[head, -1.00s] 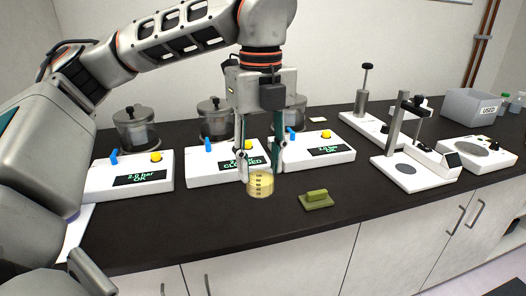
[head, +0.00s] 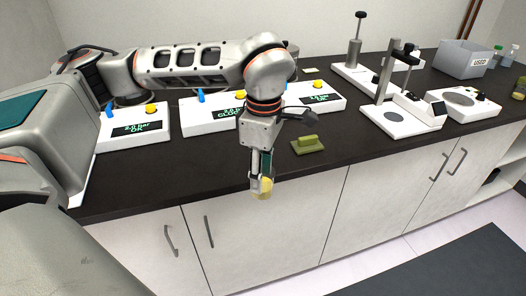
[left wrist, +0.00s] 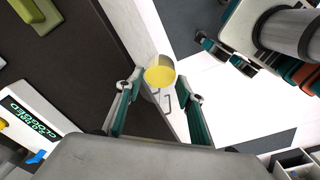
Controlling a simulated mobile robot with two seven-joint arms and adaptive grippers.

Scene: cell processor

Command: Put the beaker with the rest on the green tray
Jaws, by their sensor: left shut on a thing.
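A small clear beaker with yellow liquid (head: 263,190) is between the fingertips of my left gripper (head: 261,184). The gripper is shut on it and holds it in front of the cabinet doors, off the counter's front edge. In the left wrist view the beaker (left wrist: 160,73) sits between the two fingers, its yellow contents showing. My right gripper (left wrist: 220,52) shows at the upper right of that view, its fingers apart and empty. A flat olive-green piece with a raised block (head: 308,145) lies on the counter; I cannot tell whether it is the green tray.
White devices with displays (head: 212,115) stand along the dark counter (head: 180,170). White stands (head: 398,118) and a grey bin marked USED (head: 468,60) are farther right. Below are white cabinets (head: 290,215). The floor in front is clear, with a dark mat (head: 440,265).

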